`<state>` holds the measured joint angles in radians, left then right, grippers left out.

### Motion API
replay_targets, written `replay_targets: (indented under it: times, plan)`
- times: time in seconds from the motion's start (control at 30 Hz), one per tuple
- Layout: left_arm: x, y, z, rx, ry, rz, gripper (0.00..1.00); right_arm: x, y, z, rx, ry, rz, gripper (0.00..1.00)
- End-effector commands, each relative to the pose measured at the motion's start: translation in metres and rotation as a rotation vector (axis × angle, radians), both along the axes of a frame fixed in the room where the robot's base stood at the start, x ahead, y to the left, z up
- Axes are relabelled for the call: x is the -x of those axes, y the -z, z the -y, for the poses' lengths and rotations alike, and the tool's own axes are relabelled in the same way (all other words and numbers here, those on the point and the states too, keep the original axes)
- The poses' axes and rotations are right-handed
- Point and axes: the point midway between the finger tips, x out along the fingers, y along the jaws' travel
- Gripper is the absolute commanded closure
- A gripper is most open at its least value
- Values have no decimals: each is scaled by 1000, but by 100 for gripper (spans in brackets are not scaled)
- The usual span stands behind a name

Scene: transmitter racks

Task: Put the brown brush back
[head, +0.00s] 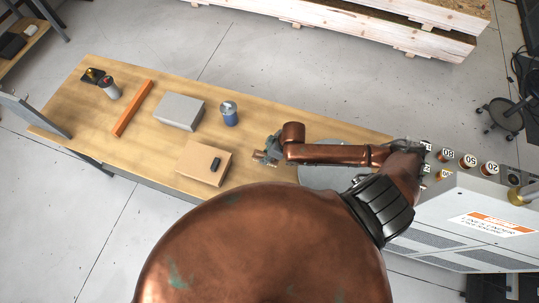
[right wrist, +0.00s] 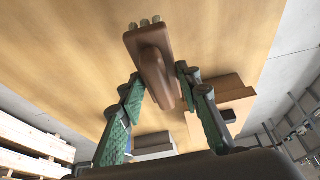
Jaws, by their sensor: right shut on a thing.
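The brown brush (right wrist: 153,66) has a brown handle and pale bristle tufts at its far end. My right gripper (right wrist: 162,84) is shut on it, with the green-padded fingers on either side of the handle. The bristle end points away from the gripper, over the wooden table. In the head view my right gripper (head: 268,149) is over the table, right of the tan box; the brush is small and hard to make out there. Whether the brush touches the table cannot be told. My left gripper is not in view.
The wooden table (head: 330,128) holds a blue cup (head: 229,115), a grey box (head: 180,111), a tan box (head: 210,152) with a small black item, an orange bar (head: 132,109) and a grey can (head: 109,89). A grey cabinet (head: 465,200) with numbered parts stands right.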

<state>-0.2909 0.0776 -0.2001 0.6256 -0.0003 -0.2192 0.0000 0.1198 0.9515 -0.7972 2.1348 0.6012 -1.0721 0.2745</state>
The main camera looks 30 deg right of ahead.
Motion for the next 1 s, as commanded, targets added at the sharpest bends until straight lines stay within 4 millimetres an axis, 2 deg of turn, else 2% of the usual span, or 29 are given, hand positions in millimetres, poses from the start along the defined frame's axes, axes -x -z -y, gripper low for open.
replay_targets:
  times: [0.1, 0.3, 0.63, 1.0]
  plan:
    - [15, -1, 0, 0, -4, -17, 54, -9, 21, 13, 1, 1, -3, 88]
    - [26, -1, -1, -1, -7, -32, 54, -17, 37, 22, -1, 0, -2, 88]
    - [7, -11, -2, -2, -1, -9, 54, -20, 71, 27, 0, -1, -3, 88]
    - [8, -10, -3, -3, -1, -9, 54, -20, 76, 27, 0, -1, -3, 88]
